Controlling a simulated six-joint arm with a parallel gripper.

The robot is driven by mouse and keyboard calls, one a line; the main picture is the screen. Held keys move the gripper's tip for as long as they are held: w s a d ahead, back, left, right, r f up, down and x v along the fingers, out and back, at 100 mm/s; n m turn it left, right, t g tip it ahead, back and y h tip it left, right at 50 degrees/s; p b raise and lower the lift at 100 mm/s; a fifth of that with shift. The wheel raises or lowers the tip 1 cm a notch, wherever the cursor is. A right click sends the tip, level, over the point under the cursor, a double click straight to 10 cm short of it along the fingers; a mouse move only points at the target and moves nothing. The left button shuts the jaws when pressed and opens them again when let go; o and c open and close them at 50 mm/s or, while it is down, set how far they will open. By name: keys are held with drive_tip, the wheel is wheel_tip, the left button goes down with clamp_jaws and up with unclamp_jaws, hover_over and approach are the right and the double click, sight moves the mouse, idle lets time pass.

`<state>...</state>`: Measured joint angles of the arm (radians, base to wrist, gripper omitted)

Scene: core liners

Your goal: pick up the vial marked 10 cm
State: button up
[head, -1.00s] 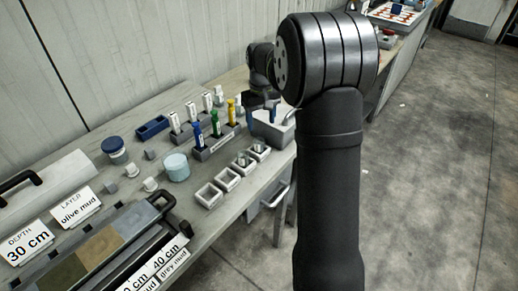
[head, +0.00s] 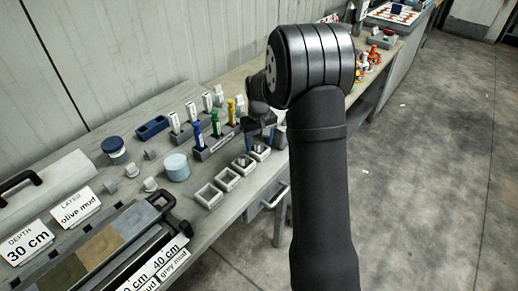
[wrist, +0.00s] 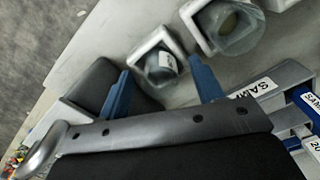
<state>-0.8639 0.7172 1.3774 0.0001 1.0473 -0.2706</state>
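Two clear vials stand in square white holders at the front of the bench, the nearer vial (head: 244,163) and the farther vial (head: 259,151). In the wrist view, one vial (wrist: 160,66) with a small label sits between my fingertips, and another vial (wrist: 232,28) stands to its right. No label is readable, so I cannot tell which is marked 10 cm. My gripper (wrist: 160,86) is open, with its two blue fingers spread to either side of the first vial. I see no contact. In the head view my arm partly hides the gripper beside the holders.
A grey rack (head: 215,145) with blue, green and yellow tools is close to my gripper, behind the holders. White tubes (head: 175,122), a light blue jar (head: 176,167) and a core tray (head: 95,247) stand further left.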

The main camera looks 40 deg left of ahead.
drive_tip(key=c, duration=1)
